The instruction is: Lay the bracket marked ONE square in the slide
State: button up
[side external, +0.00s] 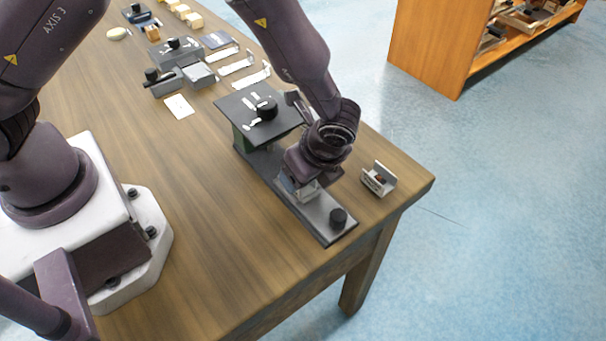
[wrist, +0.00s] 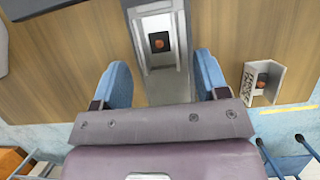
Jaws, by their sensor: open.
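My gripper (wrist: 162,76) is open, with one blue finger on each side of a grey strip. In the side view my gripper (side external: 304,180) is low over the long grey slide (side external: 317,212). A pale channel-shaped bracket (wrist: 147,56) with a dark square and orange dot lies along the strip, just beyond the fingertips and roughly between them. My gripper hides most of it in the side view. A second pale bracket (side external: 379,179) with a similar dark and reddish patch lies on the table right of the slide; it also shows in the wrist view (wrist: 250,78). I cannot read a marking on either.
A black knob (side external: 338,216) stands at the slide's near end. A raised dark plate (side external: 238,103) with a black knob covers its far end. A white card (side external: 179,106), grey blocks and pale strips lie farther back.

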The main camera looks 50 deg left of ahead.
jog(key=v, duration=0.9)
jog(key=s+a+r+n+h, duration=0.15)
jog(key=a+r+n, duration=0.3)
jog(key=r, duration=0.45)
jog(key=s+a+r+n+t+h, duration=0.3)
jog(key=s+a+r+n+t, duration=0.2)
jog(key=s+a+r+n, duration=0.6)
jog(key=s+r+n, duration=0.1)
jog(key=s+n, duration=0.1)
jog(key=s, duration=0.1)
jog(key=shift+a+t, duration=0.3)
jog(key=shift+a, duration=0.1)
jog(key=shift+n, duration=0.25)
